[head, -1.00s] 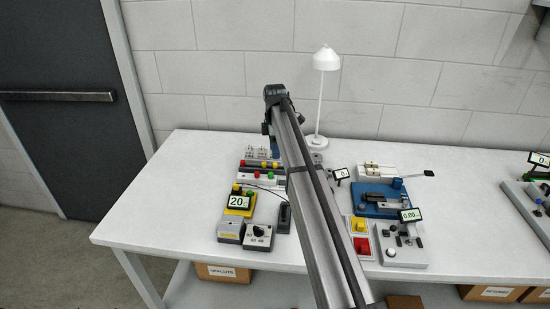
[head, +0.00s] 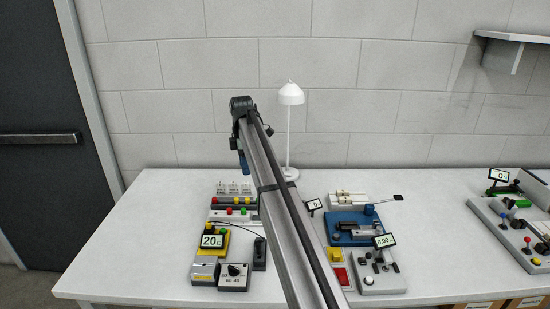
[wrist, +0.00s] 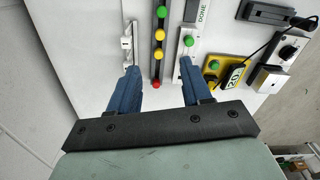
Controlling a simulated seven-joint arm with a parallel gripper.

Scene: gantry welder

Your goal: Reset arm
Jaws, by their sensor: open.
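My gripper (head: 244,165) is above the left part of the white bench (head: 140,222), its blue fingers pointing down. In the wrist view my gripper (wrist: 159,74) is open, with a wide empty gap between its two blue fingers. Below it lies a dark strip with red, yellow and green domes (wrist: 160,38). A white module with a green button and a "DONE" label (wrist: 190,40) lies beside the strip. My arm crosses the middle of the head view and hides part of the bench.
A yellow unit with a "20" display (head: 213,241) and a dial box (head: 234,274) stand front left. A blue fixture (head: 354,232) and a grey control panel (head: 381,278) are right of my arm. A white lamp (head: 290,95) stands behind. The bench's far left is clear.

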